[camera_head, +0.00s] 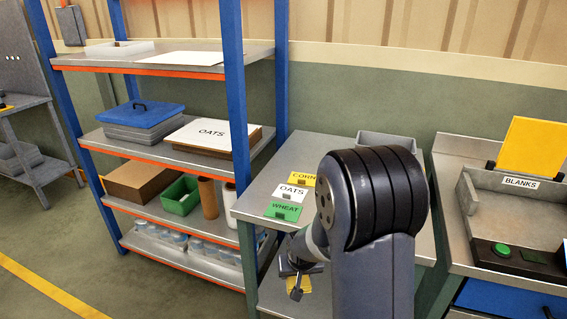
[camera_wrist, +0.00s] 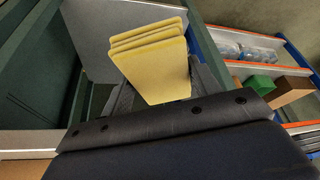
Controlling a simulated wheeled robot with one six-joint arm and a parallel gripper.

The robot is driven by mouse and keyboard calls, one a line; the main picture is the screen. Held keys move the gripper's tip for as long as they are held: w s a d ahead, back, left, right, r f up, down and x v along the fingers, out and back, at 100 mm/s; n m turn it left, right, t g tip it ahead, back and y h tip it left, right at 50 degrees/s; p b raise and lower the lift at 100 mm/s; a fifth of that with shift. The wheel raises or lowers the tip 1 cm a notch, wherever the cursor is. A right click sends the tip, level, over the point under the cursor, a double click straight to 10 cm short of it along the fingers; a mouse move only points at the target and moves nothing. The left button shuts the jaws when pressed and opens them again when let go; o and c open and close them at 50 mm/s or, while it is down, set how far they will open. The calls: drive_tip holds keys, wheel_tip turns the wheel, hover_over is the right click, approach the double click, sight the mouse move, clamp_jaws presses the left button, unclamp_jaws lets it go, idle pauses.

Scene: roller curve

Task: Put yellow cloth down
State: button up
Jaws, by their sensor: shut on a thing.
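The yellow cloth (camera_wrist: 152,68) is a folded stack of layers between the dark fingers of my gripper (camera_wrist: 160,90) in the wrist view. My gripper is shut on it. In the head view, a small part of the yellow cloth (camera_head: 299,285) shows under my gripper (camera_head: 297,274). It is low beside the grey table (camera_head: 254,207), over its lower shelf (camera_head: 272,297). My arm hides part of this area, and I cannot tell whether the cloth touches the shelf.
The tabletop bears CORN (camera_head: 302,180), OATS (camera_head: 290,193) and WHEAT (camera_head: 284,210) cards and a grey bin (camera_head: 388,142). A blue-posted rack (camera_head: 236,100) stands left. A bench with a BLANKS tray (camera_head: 520,183) stands right. Floor is clear at lower left.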

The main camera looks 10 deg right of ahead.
drive_tip(key=w+d+r+m, duration=0.1)
drive_tip(key=w+d+r, duration=0.2)
drive_tip(key=r, duration=0.2)
drive_tip(key=w+d+r+m+h, duration=0.1)
drive_tip(key=w+d+r+m, duration=0.1)
drive_tip(key=r, duration=0.4)
drive_tip(key=w+d+r+m+h, duration=0.1)
drive_tip(key=w+d+r+m, duration=0.1)
drive_tip(key=w+d+r, duration=0.2)
wheel_tip(320, 180, up, 2)
drive_tip(key=shift+w+d+r+g, duration=0.2)
drive_tip(key=shift+w+d+g, duration=0.05)
drive_tip(key=shift+g, duration=0.15)
